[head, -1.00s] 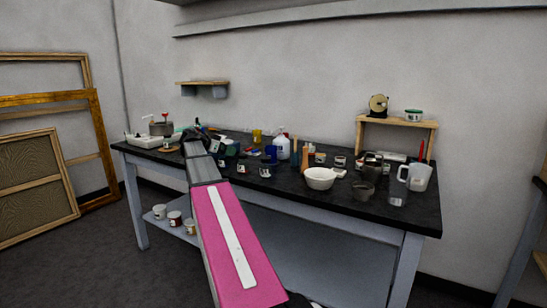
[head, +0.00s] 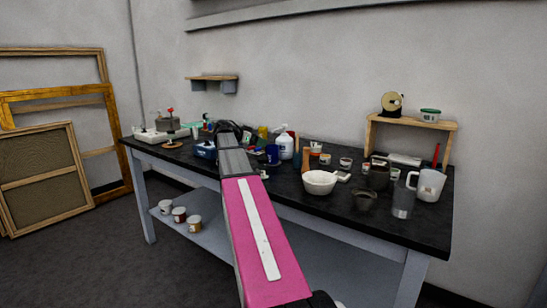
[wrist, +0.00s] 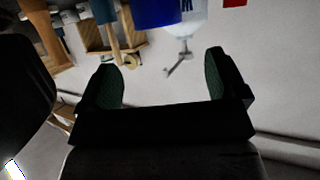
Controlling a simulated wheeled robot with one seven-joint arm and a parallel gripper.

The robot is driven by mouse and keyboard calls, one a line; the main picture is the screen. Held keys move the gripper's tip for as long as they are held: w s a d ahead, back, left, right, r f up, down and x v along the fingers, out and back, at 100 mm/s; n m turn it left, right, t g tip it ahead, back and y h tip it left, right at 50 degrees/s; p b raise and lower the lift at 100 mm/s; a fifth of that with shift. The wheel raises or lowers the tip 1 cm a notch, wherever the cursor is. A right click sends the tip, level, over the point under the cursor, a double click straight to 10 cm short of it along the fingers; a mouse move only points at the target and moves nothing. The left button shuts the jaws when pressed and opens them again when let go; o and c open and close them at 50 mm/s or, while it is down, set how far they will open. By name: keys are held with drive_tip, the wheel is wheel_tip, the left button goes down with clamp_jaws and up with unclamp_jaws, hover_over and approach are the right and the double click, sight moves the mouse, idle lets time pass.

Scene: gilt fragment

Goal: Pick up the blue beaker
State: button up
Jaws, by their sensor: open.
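The blue beaker (head: 271,154) stands on the dark tabletop, left of a white bottle (head: 285,147) and just right of my arm in the head view. In the wrist view, which looks upside down, a blue body that looks like the beaker (wrist: 157,12) is cut off by the top edge, beside the white bottle (wrist: 187,14). My gripper (wrist: 162,75) is open, with nothing between its dark green-padded fingers. The beaker lies beyond the fingers, apart from them. In the head view my arm mostly hides the gripper.
A small wooden stand (head: 411,124) is at the back right. Frames lean on the wall at left.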

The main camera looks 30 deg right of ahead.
sight(277, 146)
drive_tip(key=x, duration=0.7)
drive_tip(key=shift+d+f, duration=0.2)
drive_tip(key=shift+f, duration=0.15)
drive_tip(key=shift+s, duration=0.1)
drive_tip(key=c, duration=1.3)
drive_tip(key=shift+r, duration=0.15)
drive_tip(key=shift+w+a+r, duration=1.35)
drive_tip(key=shift+a+r, duration=0.05)
drive_tip(key=shift+r, duration=0.4)
drive_tip(key=shift+w+a+r, duration=1.35)
drive_tip(key=shift+a+r, duration=0.05)
drive_tip(key=shift+r, duration=0.4)
drive_tip(key=shift+w+a+r, duration=1.35)
drive_tip(key=shift+r, duration=0.4)
